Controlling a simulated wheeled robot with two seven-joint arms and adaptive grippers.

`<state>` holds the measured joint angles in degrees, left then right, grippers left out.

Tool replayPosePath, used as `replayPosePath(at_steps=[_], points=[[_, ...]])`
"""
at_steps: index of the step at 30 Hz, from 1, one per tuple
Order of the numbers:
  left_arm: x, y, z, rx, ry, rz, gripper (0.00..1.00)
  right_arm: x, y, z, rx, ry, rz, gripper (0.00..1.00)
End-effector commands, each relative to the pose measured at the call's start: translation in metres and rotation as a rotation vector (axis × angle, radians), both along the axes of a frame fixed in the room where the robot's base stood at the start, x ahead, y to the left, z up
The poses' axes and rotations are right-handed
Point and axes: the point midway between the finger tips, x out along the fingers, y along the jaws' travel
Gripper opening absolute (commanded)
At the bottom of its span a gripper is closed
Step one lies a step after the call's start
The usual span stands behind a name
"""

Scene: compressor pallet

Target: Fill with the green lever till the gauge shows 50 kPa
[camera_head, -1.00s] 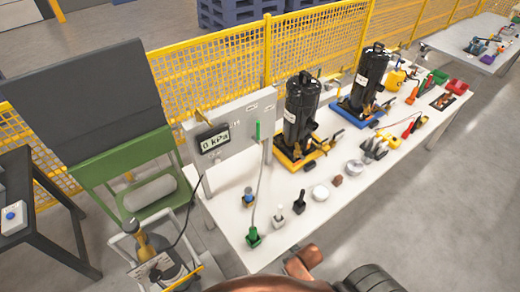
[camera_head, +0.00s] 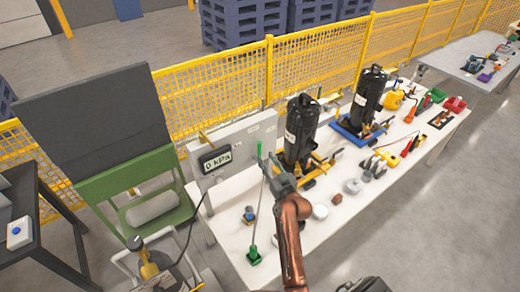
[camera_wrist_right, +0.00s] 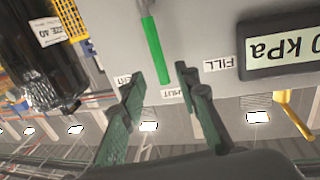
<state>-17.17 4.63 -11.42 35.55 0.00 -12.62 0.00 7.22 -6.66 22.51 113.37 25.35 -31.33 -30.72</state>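The green lever (camera_head: 259,149) is on the grey panel (camera_head: 240,135) at the back left of the table. In the right wrist view, which is upside down, the lever (camera_wrist_right: 153,50) points at the SHUT label, between the FILL label (camera_wrist_right: 222,64) and another label partly hidden by a finger. The gauge (camera_head: 215,158) reads 0 kPa; part of it also shows in the wrist view (camera_wrist_right: 285,48). My right gripper (camera_head: 269,163) is open, its fingers (camera_wrist_right: 157,76) apart on either side of the lever's free end, apparently not touching it. My left gripper is not in view.
A black compressor (camera_head: 301,130) on a yellow base stands close right of my right gripper. Another compressor (camera_head: 368,95) stands farther right. A hose runs down to a green fitting (camera_head: 254,256). Small parts lie along the white table. A yellow mesh fence (camera_head: 220,85) runs behind.

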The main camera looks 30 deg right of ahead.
Motion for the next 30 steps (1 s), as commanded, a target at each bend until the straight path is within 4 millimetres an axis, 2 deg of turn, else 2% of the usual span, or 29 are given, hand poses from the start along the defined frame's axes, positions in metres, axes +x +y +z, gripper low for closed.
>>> replayPosePath(at_steps=[9, 15, 26, 30], points=[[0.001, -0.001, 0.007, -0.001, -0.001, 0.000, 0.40, 0.046, -0.006, 0.003, 0.002, -0.004, -0.002, 0.29], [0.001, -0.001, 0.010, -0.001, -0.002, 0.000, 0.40, 0.068, -0.009, 0.001, 0.001, -0.002, -0.001, 0.29], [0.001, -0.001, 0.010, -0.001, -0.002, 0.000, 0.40, 0.074, -0.009, 0.001, 0.001, -0.001, -0.001, 0.29], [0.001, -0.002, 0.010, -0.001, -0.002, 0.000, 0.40, 0.074, -0.009, 0.000, 0.001, -0.001, -0.001, 0.20]])
